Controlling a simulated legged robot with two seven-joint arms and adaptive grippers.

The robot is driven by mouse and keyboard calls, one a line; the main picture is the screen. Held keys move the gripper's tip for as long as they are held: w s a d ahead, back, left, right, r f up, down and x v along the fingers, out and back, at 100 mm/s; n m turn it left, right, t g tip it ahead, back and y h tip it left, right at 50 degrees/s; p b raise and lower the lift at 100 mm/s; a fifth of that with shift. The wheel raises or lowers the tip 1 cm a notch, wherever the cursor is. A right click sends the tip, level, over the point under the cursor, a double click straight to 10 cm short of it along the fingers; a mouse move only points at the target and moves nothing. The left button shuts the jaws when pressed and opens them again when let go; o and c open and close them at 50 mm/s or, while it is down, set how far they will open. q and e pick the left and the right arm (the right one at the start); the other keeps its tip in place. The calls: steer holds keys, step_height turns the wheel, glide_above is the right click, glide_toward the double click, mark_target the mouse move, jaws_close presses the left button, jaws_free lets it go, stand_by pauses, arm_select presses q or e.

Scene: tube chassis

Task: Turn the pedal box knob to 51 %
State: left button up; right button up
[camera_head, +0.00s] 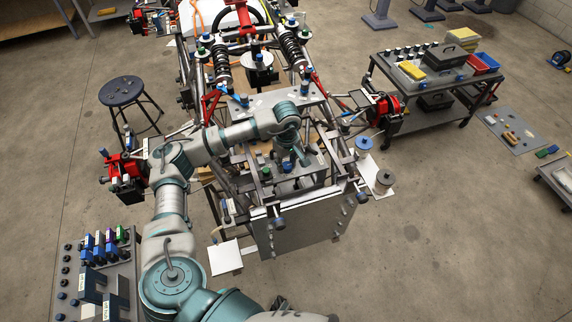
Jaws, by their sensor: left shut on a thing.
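The tube chassis (262,193) stands in the middle of the head view, its front end toward me. The pedal box (290,187) sits among the tubes at this near end. My left arm reaches in from the lower left, bends over the frame and points down. My left gripper (303,161) is at the pedal box and is shut on the knob there. The knob is hidden by the gripper, so its angle and any reading cannot be made out. My right gripper is not in view.
Chassis tubes and a grey plate (285,102) surround the gripper closely. A flat front panel (300,226) hangs below the frame. A black stool (121,92) stands at left, a tool cart (409,85) at right, a parts board (122,258) at lower left.

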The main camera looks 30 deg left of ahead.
mark_target(287, 164)
arm_select(q)
steer(key=shift+d+r+m, duration=0.1)
steer(key=shift+m, duration=0.2)
steer(key=o, duration=1.2)
steer(key=shift+c, duration=0.2)
steer(key=shift+r, duration=0.1)
step_height(287, 164, up, 12)
steer(key=shift+f, duration=0.2)
